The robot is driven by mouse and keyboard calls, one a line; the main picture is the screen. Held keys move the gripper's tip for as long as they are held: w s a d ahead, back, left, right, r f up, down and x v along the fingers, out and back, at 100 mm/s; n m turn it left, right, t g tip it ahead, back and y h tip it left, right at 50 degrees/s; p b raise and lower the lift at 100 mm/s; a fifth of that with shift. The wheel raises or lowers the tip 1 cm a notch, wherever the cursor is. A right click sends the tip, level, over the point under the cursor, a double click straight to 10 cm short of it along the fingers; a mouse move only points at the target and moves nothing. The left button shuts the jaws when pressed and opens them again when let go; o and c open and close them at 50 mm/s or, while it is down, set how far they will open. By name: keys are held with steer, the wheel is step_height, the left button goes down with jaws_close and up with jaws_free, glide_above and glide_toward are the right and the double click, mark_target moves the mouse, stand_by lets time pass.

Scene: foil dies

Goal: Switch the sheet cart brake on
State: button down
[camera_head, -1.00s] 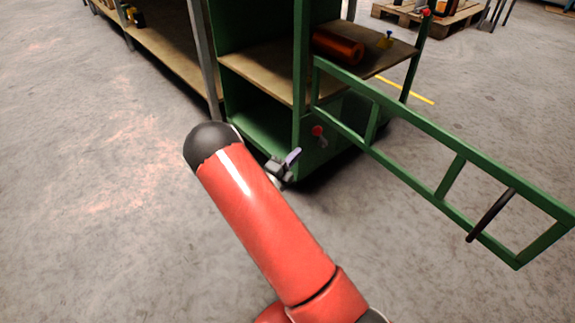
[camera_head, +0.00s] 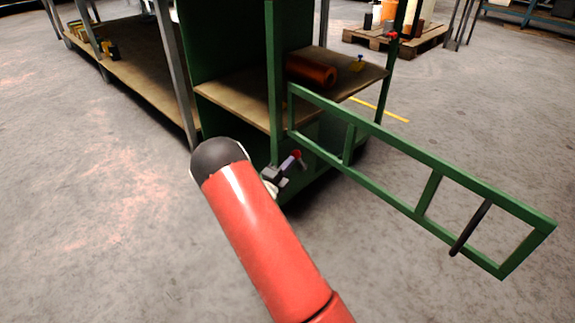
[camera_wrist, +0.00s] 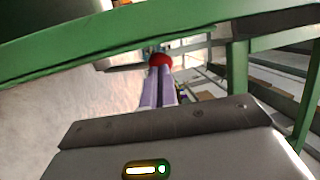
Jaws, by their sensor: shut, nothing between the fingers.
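The sheet cart is a green frame with wooden shelves (camera_head: 235,95) and a barred green gate (camera_head: 430,190) swung out to the right. A red knob (camera_head: 296,154) on a short lever sits low on the cart's near side and looks like the brake handle. In the wrist view the red knob (camera_wrist: 161,59) is just beyond my fingertips, with a dark lever (camera_wrist: 125,68) running left from it. My gripper (camera_head: 293,161) has its pale purple fingers (camera_wrist: 160,72) shut and empty, at or very near the knob. I cannot tell whether they touch it.
The open gate's green rail (camera_wrist: 100,40) crosses close above my fingers in the wrist view. A long workbench (camera_head: 115,55) stands at left, a loaded pallet (camera_head: 400,40) behind. The floor at left is clear.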

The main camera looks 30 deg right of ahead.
mark_target(297, 153)
steer(key=d+r+y+p, duration=0.1)
steer(key=p, duration=0.2)
steer(key=d+r+g+y+p, duration=0.1)
steer(key=r+p, duration=0.1)
steer(key=shift+w+p, duration=0.35)
steer(key=shift+p, duration=0.05)
steer(key=shift+w+d+r+m+g+p, duration=0.1)
steer(key=shift+d+m+g+p, duration=0.2)
steer(key=shift+p, duration=0.1)
steer(key=shift+w+d+p, duration=0.25)
steer(key=shift+d+p, duration=0.05)
steer(key=shift+d, duration=0.35)
steer(key=shift+a, duration=0.1)
steer(key=shift+s+a+r, duration=0.1)
steer(key=shift+a+r, duration=0.05)
steer(key=shift+a, duration=0.05)
steer(key=r+p+v, duration=0.2)
steer(key=v, duration=1.1)
steer(key=shift+s, duration=0.25)
